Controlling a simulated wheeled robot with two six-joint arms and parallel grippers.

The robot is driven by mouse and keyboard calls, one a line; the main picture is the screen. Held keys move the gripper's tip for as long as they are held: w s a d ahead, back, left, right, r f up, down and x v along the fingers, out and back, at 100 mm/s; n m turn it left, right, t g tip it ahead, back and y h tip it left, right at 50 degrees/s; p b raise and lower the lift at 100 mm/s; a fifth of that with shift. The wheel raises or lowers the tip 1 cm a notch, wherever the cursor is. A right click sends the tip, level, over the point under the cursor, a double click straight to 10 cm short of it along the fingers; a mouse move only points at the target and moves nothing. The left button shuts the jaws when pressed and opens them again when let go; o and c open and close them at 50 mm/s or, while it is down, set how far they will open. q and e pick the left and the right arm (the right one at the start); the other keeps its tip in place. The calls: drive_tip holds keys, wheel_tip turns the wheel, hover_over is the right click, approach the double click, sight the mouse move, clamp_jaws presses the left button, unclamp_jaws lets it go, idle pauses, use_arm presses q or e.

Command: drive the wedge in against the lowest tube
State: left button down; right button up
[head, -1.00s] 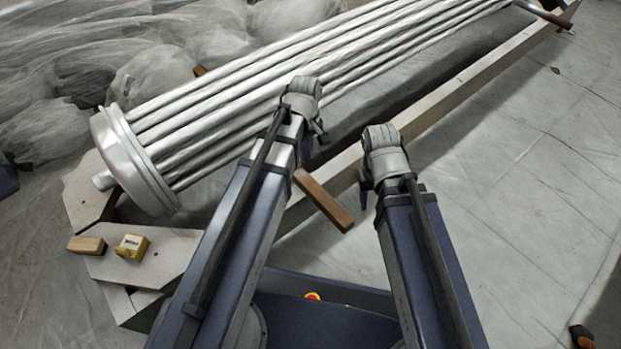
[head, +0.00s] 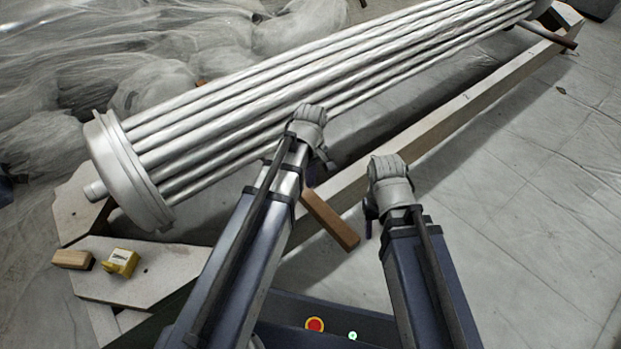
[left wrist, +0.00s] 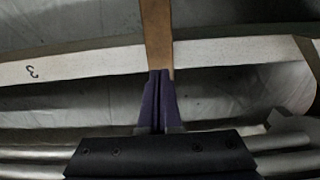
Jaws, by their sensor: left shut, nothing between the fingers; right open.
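The wedge is a long brown wooden piece (head: 332,220) lying across the pale beam beside the tube bundle (head: 250,110). One end points towards the tubes, and my left wrist hides that end in the head view. In the left wrist view the wedge (left wrist: 157,35) runs over the beam to my left fingertips (left wrist: 158,75). My left gripper (head: 312,172) is shut with nothing between its fingers, close at the wedge. Whether it touches is unclear. The lowest tube's contact with the wedge is hidden. My right gripper (head: 369,218) is open and empty, right of the wedge.
The beam (head: 440,125) runs along the bundle and bears a "3" in the left wrist view. A small wooden block (head: 72,259) and a yellow block (head: 120,262) lie on the plywood end support (head: 160,272).

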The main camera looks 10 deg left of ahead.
sight(310, 196)
use_arm(q)
wheel_tip(310, 196, down, 6)
drive_tip(key=b, duration=0.4)
drive_tip(key=shift+r, duration=0.2)
drive_tip(key=shift+w+a+r, duration=0.25)
drive_tip(key=shift+w+a, duration=0.3)
drive_tip(key=shift+a, duration=0.05)
drive_tip(key=shift+w+a+r, duration=0.25)
drive_tip(key=shift+w+a, duration=0.25)
drive_tip(key=shift+a, duration=0.1)
drive_tip(key=shift+w+a, duration=0.2)
drive_tip(key=shift+a, duration=0.15)
drive_tip(key=shift+a, duration=0.1)
drive_tip(key=w+a, duration=0.4)
drive_tip(key=a, duration=0.1)
drive_tip(key=shift+w+a, duration=0.1)
drive_tip(key=shift+a, duration=0.05)
